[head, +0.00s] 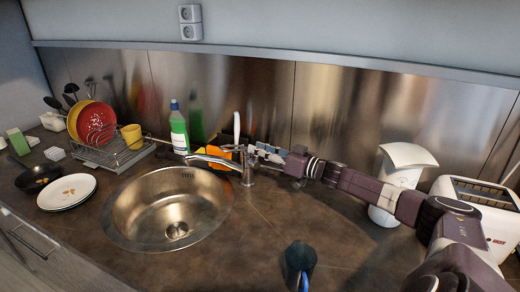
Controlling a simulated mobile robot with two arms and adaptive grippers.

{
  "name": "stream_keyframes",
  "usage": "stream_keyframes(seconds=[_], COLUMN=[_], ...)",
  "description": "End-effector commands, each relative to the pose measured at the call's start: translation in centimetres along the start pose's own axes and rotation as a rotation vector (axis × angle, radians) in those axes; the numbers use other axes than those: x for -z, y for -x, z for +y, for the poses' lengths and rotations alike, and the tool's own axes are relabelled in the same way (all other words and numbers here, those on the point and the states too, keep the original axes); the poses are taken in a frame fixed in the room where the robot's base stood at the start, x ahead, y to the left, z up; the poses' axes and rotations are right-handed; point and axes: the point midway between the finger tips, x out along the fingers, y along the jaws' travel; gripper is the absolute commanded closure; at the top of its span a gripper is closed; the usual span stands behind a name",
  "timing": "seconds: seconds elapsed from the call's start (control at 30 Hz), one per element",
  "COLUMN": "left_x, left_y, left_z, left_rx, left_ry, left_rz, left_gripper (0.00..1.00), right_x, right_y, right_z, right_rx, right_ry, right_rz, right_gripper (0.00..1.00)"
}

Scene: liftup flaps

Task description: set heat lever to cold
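The chrome faucet (248,172) stands at the right rear of the round sink, with its spout reaching left over the basin. An upright pale stick-like part (237,130) shows just above the faucet; I cannot tell whether it is the heat lever or something behind it. My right gripper (262,152) reaches in from the right, its fingertips close beside the top of the faucet. Contact and finger opening are too small to make out. The lever's setting cannot be read. My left gripper is not in view.
The steel sink (122,222) is empty. A green bottle (179,133) and an orange item (228,155) stand behind it. A dish rack (108,150) and plates (67,192) are left. A dark blue object (299,262) is in front; a white appliance (402,165) and toaster (482,205) are right.

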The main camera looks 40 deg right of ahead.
Motion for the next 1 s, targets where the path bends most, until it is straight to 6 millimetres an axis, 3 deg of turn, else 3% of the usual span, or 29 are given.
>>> stream_keyframes(seconds=[0.13, 0.37, 0.67, 1.0], left_x=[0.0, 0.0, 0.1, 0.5], left_y=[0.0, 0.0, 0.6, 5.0], left_z=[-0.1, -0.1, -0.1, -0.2], left_rx=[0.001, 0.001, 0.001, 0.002], left_ry=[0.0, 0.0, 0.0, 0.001], left_rz=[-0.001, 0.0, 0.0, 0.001], left_gripper=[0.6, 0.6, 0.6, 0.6], right_x=[0.0, 0.0, 0.3, 0.4], right_y=[0.0, 0.0, 0.0, -0.6], right_z=[0.0, 0.0, -0.2, -2.3], right_rx=[0.0, 0.0, -0.001, -0.019], right_ry=[0.0, 0.0, 0.027, 0.339], right_rz=[0.0, 0.0, -0.007, -0.093], right_gripper=[0.75, 1.0, 1.0, 1.0])
